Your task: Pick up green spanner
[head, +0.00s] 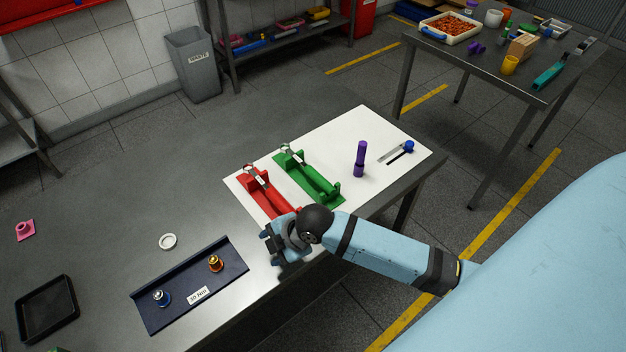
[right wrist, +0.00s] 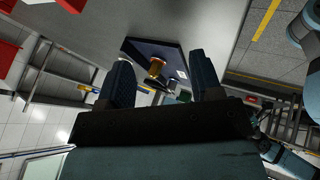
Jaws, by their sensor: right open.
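A long green item (head: 312,178) with a metal piece at its far end lies on the white mat (head: 350,130). I cannot tell whether it is the green spanner itself or a holder for it. A similar red item (head: 265,190) lies to its left, its near end by my right gripper. My right gripper (head: 270,243) is over the table's front edge, just nearer than the red item and apart from the green one. In the right wrist view its fingers (right wrist: 162,80) are apart with nothing between them. My left gripper is not in view.
A purple cylinder (head: 360,158) stands right of the green item, beside a caliper-like tool (head: 395,151). The table's back left is clear.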

